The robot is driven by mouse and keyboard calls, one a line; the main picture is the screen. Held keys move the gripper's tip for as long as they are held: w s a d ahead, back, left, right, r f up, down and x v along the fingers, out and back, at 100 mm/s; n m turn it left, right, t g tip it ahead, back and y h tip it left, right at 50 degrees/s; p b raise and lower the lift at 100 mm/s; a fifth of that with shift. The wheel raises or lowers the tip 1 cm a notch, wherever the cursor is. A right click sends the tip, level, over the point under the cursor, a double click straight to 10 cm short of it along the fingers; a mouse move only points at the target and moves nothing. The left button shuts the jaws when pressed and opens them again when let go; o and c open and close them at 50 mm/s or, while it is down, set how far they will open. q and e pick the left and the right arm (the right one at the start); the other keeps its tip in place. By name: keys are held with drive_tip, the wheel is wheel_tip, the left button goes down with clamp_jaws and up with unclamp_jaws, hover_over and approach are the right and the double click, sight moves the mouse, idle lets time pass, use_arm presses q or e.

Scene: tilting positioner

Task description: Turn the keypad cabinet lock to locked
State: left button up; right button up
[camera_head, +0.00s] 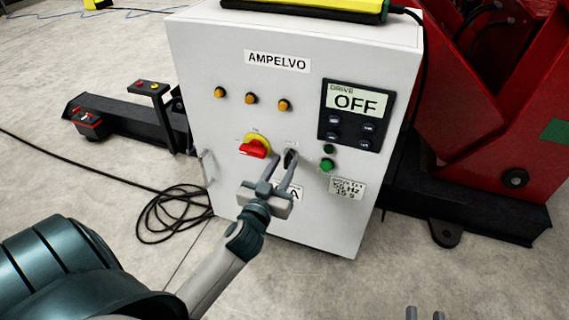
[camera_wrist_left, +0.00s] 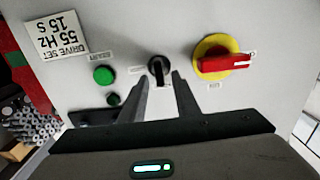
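The cabinet (camera_head: 230,100) is light grey, with an AMPELVO label and a drive keypad (camera_head: 354,113) reading OFF. A small black knob on a round plate, apparently the lock (camera_head: 290,156), sits on the front, right of a red-and-yellow rotary switch (camera_head: 254,146). The left wrist view shows the knob (camera_wrist_left: 159,68) with its grip roughly upright. My left gripper (camera_head: 284,160) is open at the knob; its fingertips (camera_wrist_left: 162,76) lie either side of it with gaps. I cannot tell whether they touch. My right gripper (camera_head: 425,313) shows two separated fingertips at the bottom edge.
Green buttons (camera_head: 327,164) sit right of the knob; amber lamps (camera_head: 251,98) are above. A door handle (camera_head: 207,166) is on the left edge. Coiled black cable (camera_head: 170,212) lies on the floor. Red machinery (camera_head: 485,130) stands at the right.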

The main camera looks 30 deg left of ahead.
use_arm(q)
drive_tip(key=shift+w+a, duration=0.15)
drive_tip(key=shift+w, duration=0.55)
clamp_jaws()
